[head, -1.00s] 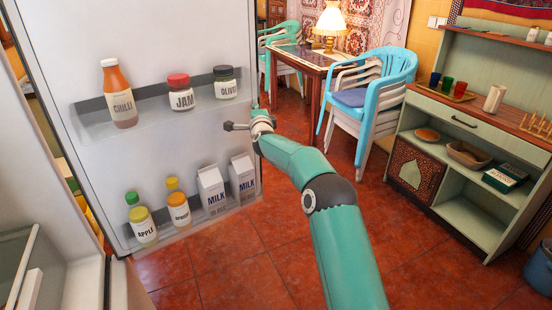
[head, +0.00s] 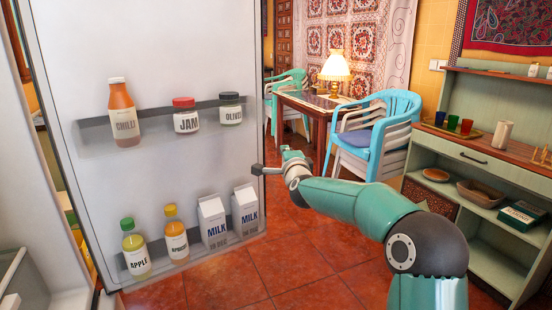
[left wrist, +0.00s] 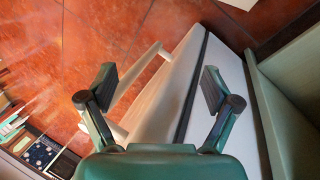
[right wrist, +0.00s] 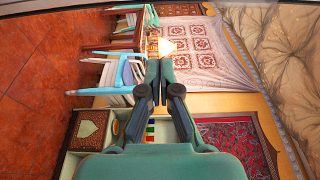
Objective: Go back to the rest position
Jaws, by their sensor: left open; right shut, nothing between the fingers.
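In the head view my right gripper (head: 266,169) is beside the right edge of the open fridge door (head: 170,60). In the right wrist view the fingers of this gripper (right wrist: 158,66) are closed together with nothing between them. My left gripper (left wrist: 158,85) shows only in the left wrist view, with its fingers wide apart. A pale door with a bar handle (left wrist: 135,90) shows beyond and between those fingers; I cannot tell whether they touch it.
Door shelves hold a chilli bottle (head: 124,112), jars, juices and milk cartons (head: 213,222). A green sideboard (head: 480,160) stands at right, stacked chairs (head: 372,140) and a table (head: 312,105) behind. Tiled floor (head: 320,265) is clear in the middle.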

